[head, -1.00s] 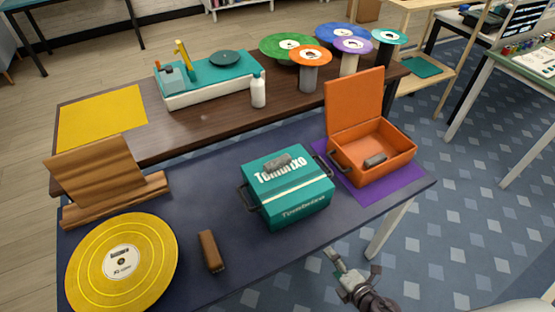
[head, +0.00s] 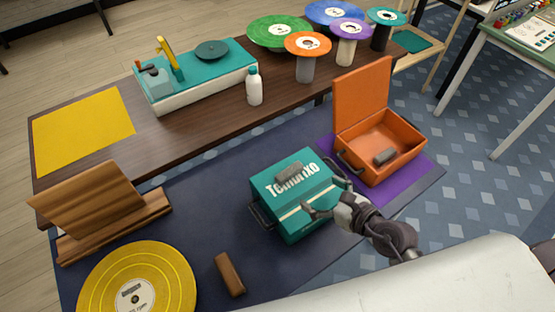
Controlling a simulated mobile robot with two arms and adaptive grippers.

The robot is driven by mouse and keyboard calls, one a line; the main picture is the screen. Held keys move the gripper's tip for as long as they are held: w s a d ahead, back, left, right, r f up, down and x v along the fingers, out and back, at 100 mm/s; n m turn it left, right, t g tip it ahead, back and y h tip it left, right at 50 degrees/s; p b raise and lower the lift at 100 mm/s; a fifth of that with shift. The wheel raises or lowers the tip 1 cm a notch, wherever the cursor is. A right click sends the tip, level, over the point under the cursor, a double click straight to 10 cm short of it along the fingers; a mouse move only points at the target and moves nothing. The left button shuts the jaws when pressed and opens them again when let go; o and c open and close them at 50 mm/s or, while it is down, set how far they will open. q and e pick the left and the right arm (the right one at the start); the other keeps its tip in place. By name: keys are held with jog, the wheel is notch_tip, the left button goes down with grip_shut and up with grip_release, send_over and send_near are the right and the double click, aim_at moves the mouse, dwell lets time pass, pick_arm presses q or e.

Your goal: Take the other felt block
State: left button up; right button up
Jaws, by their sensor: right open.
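One grey felt block (head: 289,172) lies on top of the closed teal case (head: 290,226), over its white lettering. Another grey felt block (head: 384,156) lies inside the open orange case (head: 404,170). My right gripper (head: 326,193) is open and empty at the right side of the teal case, in front of part of it. Its fingers are right of and a little nearer than the block on the teal case, apart from that block. My left gripper is out of view.
A brown block (head: 230,274) and a yellow record (head: 172,270) lie on the near table (head: 200,225). A wooden stand (head: 105,208) is at left. The orange case stands on a purple mat (head: 425,168). A white bottle (head: 254,88) and several record stands occupy the far table.

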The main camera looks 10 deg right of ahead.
aim_at(290, 171)
jog(key=x, duration=0.7)
jog(key=shift+w+a+p, duration=0.1)
jog(key=shift+w+p, duration=0.2)
jog(key=shift+w, duration=0.05)
jog(key=shift+w+a+f, duration=0.1)
jog(key=shift+w+a, duration=0.15)
jog(key=shift+w, duration=0.3)
jog(key=shift+w+a, duration=0.2)
jog(key=shift+w, duration=0.3)
jog(key=x, duration=0.3)
jog(key=shift+w+f+p, duration=0.1)
jog(key=shift+w+p, duration=0.05)
jog(key=shift+p, duration=0.15)
jog(key=shift+w, duration=0.1)
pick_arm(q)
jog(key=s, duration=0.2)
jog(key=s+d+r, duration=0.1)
pick_arm(e)
jog(key=c, duration=0.5)
